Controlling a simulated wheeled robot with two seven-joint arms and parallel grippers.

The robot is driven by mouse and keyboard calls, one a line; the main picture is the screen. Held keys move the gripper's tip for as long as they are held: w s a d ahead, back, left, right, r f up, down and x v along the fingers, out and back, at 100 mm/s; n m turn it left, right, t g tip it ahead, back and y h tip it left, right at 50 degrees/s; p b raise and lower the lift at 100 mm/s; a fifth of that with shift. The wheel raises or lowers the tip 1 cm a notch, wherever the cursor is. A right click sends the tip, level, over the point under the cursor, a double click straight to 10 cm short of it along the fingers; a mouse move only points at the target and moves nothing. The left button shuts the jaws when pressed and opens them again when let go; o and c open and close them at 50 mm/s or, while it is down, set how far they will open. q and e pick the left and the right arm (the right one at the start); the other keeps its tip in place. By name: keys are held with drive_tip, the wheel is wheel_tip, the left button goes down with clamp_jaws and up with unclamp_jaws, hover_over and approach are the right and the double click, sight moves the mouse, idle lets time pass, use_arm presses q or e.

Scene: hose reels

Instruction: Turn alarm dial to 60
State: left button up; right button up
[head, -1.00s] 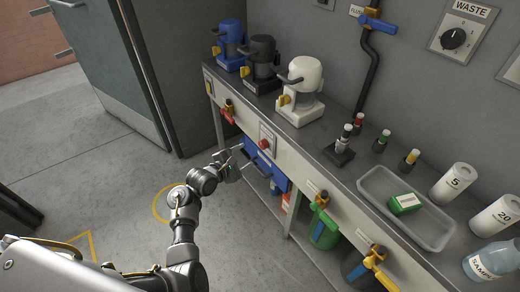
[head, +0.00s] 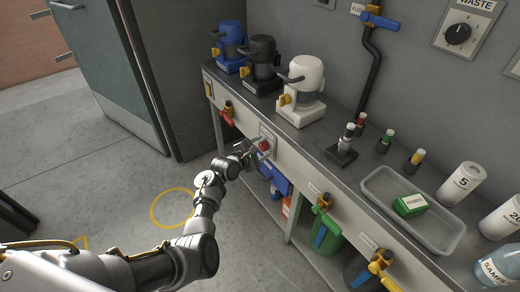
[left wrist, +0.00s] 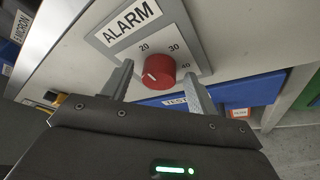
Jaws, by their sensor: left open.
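The red alarm dial (left wrist: 158,72) sits on a pale plate labelled ALARM (left wrist: 127,22) on the bench front. In the left wrist view the numbers 20, 30 and 40 show around it. A small white mark shows on the knob's face; I cannot tell which number it points to, and the rest of the scale is hidden. My left gripper (left wrist: 158,90) is open, with one finger on each side of the dial; contact is not clear. In the head view the dial (head: 264,146) shows just beyond my left gripper (head: 256,155). My right gripper is not in view.
A blue box (head: 278,179) is under the bench, below the dial. Valves with red (head: 225,114) and green (head: 324,210) handles stick out on either side along the front. Coffee-maker-like units and a grey tray (head: 447,238) stand on top.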

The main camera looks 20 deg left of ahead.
use_arm(q)
drive_tip(key=c, duration=1)
